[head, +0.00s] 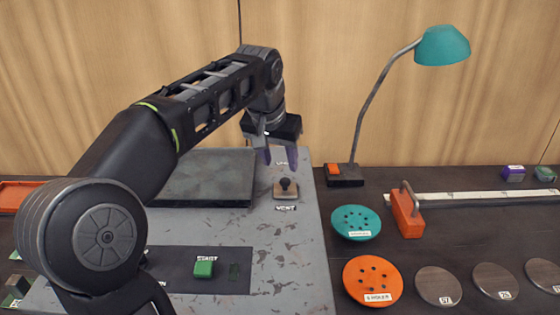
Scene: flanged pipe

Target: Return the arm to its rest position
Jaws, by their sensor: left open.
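My left arm comes in from the left and reaches over the grey panel (285,245). My left gripper (280,158) is open, its fingers pointing down, above the back right part of the panel. No object shows between its fingers. It is just behind a small dark knob on a brown base (286,188), labelled VENT. Another label behind the knob is partly hidden by the gripper. My right gripper is out of view.
A teal lamp (442,46) stands behind an orange block with a handle (408,212). A teal disc (356,222), an orange disc (372,281) and several dark round discs (438,286) lie on the dark table. A green START button (204,268) is on the panel's front.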

